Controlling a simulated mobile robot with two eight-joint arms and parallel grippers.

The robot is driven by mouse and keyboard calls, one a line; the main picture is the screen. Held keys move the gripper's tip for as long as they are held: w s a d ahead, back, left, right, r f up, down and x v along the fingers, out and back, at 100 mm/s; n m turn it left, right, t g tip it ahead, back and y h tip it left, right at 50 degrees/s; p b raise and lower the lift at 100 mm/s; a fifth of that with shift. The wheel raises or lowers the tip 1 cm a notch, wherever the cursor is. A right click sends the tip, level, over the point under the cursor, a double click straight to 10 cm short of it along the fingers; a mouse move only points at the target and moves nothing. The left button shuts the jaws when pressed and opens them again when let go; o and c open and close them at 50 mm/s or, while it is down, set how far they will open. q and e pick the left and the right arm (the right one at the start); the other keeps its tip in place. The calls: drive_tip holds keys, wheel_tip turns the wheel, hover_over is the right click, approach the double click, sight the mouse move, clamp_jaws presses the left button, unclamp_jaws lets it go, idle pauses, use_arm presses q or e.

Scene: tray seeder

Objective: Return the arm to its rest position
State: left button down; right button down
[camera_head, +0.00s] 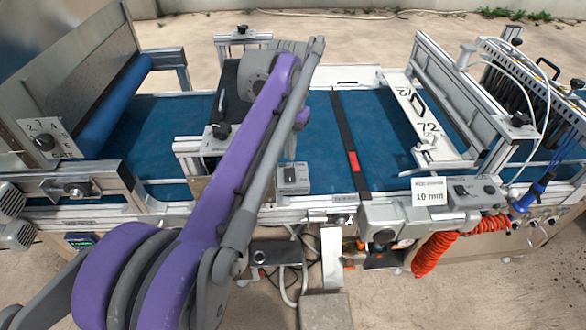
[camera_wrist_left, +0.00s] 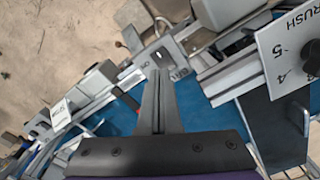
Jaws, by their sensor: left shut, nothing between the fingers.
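My left arm (camera_head: 215,170), purple and grey, rises from the lower left of the head view and crosses in front of the machine. Its bend is high over the blue belt, near the top centre. I cannot make out its fingertips in the head view. In the left wrist view my left gripper (camera_wrist_left: 158,78) is shut, its two dark fingers together with nothing between them. The fingers show over the machine's side rail and a small switch box. My right gripper is in neither view.
The tray seeder's blue belt (camera_head: 370,125) runs across the head view. A black strip with a red mark (camera_head: 353,160) crosses it. A "10 mm" control box (camera_head: 470,192) and orange coiled hose (camera_head: 440,243) are at right. A brush dial (camera_wrist_left: 305,60) is at right in the wrist view.

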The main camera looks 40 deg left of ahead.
use_arm(q)
drive_tip(key=s+d+f+m+t, duration=0.2)
drive_tip(key=s+d+f+t, duration=0.3)
drive_tip(key=s+d+f, duration=1.1)
drive_tip(key=shift+d+f+p, duration=0.2)
drive_tip(key=shift+f+p, duration=0.1)
drive_tip(key=shift+f, duration=0.1)
